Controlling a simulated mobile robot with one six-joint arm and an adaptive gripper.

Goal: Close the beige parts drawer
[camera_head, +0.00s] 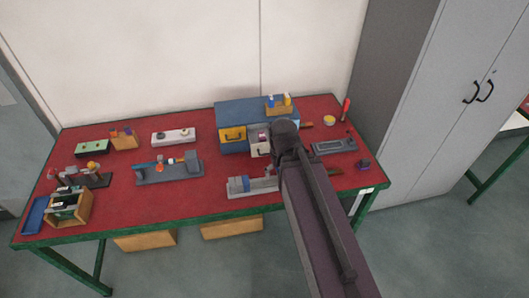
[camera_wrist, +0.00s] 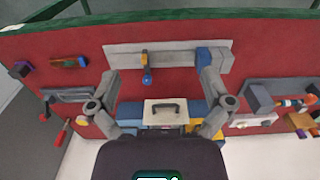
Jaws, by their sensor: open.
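The beige parts drawer (camera_head: 260,149) is in the blue cabinet (camera_head: 243,110), to the right of a yellow drawer (camera_head: 232,134). It appears pulled out, with small contents showing behind its front. In the wrist view, the drawer's beige front (camera_wrist: 166,107) with its dark handle lies near the lower middle, between the bases of my fingers. My gripper (camera_wrist: 157,70) is open and empty, its fingers spread wide on either side of the drawer front. In the head view, my arm and gripper (camera_head: 284,137) hide the drawer's right side. I cannot tell whether they touch.
A grey vise-like fixture (camera_head: 252,186) stands in front of the drawer. A wooden box with bottles (camera_head: 279,104) sits on the cabinet. A grey tray (camera_head: 334,146) and a red-handled tool (camera_head: 345,109) lie to the right. Other fixtures stand left on the red tabletop (camera_head: 130,189).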

